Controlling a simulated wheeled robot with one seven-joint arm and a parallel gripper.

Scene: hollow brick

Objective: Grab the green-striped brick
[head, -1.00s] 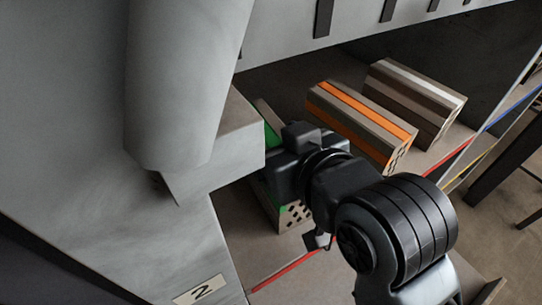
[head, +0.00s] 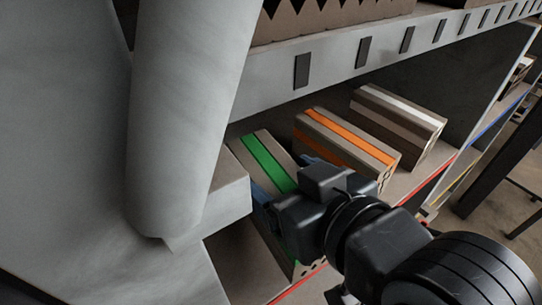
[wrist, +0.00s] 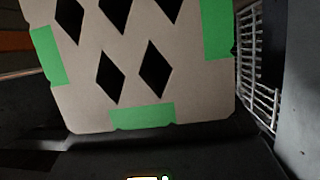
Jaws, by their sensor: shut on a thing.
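The green-striped brick (head: 266,158) is in the left part of the shelf bay in the head view, its near end by the shelf's red front edge. My gripper (head: 285,178) is shut on it from above, with blue fingers along its two sides. My gripper's dark body hides the middle of the brick. In the wrist view, the brick's end face (wrist: 135,50) fills the upper middle, with black diamond holes and green patches. The fingers do not show there. I cannot tell whether the brick touches the shelf.
An orange-striped brick (head: 350,137) lies close to the right of my gripper, and a white-striped brick (head: 398,120) lies beyond it. A grey shelf beam (head: 335,62) runs above. A grey column (head: 188,110) stands close on the left. A wire rack (wrist: 257,65) shows in the wrist view.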

